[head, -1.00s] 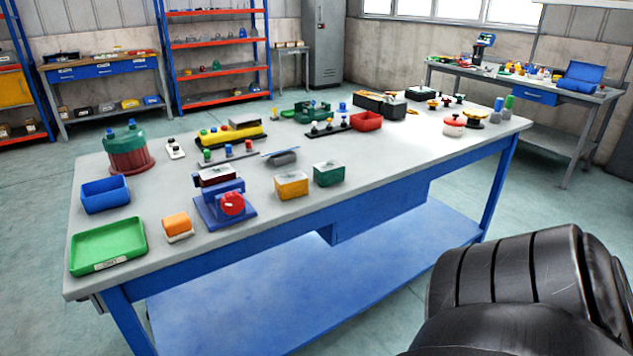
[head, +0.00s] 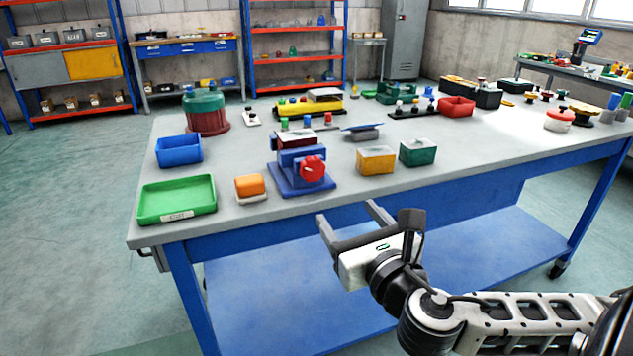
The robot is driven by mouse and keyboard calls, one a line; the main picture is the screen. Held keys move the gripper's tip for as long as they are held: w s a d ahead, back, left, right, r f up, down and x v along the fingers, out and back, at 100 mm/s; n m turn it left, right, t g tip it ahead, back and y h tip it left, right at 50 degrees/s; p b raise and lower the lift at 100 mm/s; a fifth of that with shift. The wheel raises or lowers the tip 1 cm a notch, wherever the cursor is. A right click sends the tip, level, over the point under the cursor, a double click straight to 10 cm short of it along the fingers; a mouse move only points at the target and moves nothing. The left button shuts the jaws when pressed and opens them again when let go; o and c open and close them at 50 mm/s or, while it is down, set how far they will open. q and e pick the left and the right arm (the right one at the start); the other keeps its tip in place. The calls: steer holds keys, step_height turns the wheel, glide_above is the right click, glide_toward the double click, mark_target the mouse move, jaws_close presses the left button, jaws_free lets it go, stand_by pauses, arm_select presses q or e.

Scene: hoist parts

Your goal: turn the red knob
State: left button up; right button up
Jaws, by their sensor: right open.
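The red knob (head: 312,169) is on the front face of a blue fixture (head: 290,184) near the front edge of the table. A dark red block (head: 297,139) sits on top of the fixture. My right gripper (head: 348,216) is in front of the table's front edge, below and slightly right of the knob. Its two fingers are spread apart with nothing between them, and it is apart from the knob. My left gripper is not in view.
On the table (head: 340,202), a green tray (head: 178,216), an orange block (head: 250,187) and a blue bin (head: 179,162) lie left of the fixture. A yellow box (head: 375,172) and a green box (head: 418,152) stand to its right. The front strip between is clear.

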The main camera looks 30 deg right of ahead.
mark_target(314, 172)
steer(key=x, duration=1.5)
steer(key=shift+w, duration=0.25)
steer(key=c, duration=1)
